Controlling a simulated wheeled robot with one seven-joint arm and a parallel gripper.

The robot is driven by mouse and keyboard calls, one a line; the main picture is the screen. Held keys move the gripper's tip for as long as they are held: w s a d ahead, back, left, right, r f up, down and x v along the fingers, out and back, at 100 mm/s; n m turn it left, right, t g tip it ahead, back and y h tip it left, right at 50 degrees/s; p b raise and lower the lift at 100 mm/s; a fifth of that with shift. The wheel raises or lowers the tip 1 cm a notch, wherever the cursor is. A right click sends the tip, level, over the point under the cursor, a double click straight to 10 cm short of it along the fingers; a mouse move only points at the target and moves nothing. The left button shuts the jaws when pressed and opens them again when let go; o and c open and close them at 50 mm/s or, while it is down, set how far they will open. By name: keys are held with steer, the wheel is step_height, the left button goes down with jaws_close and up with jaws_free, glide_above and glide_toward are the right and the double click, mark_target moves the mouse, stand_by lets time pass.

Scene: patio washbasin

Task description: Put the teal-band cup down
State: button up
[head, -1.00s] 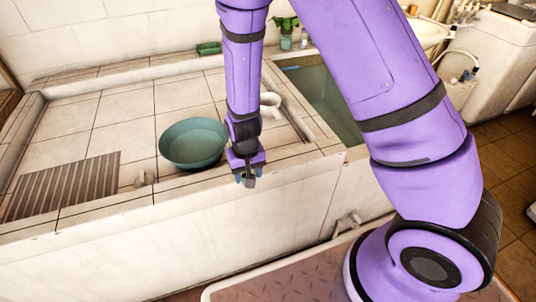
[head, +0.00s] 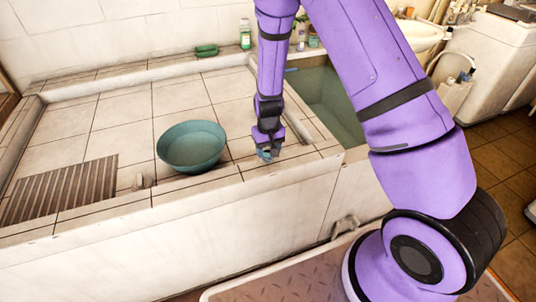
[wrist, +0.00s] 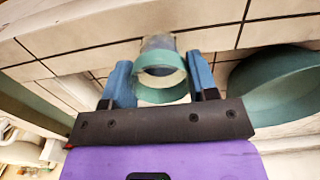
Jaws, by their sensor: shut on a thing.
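The teal-band cup (wrist: 160,92) shows in the wrist view, pale inside with a teal band around its near rim. My gripper (wrist: 161,78) has its two blue finger pads on either side of the cup and is shut on it. In the head view my gripper (head: 266,154) points down over the tiled ledge (head: 225,110), near its front edge and right of a teal basin. The cup cannot be made out clearly there. I cannot tell whether its base touches the tiles.
The teal basin (head: 191,146) stands just left of my gripper, and also shows in the wrist view (wrist: 272,85). A slatted grate (head: 62,191) lies at the left. A water trough (head: 328,95) opens at the right. A green bottle (head: 245,36) and green brush-like item (head: 206,50) stand behind.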

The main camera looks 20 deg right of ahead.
steer(key=shift+a+f, duration=0.1)
steer(key=shift+f, duration=1.1)
steer(key=shift+f, duration=0.1)
steer(key=o, duration=0.9)
step_height(320, 180, up, 12)
steer(key=shift+r, duration=0.2)
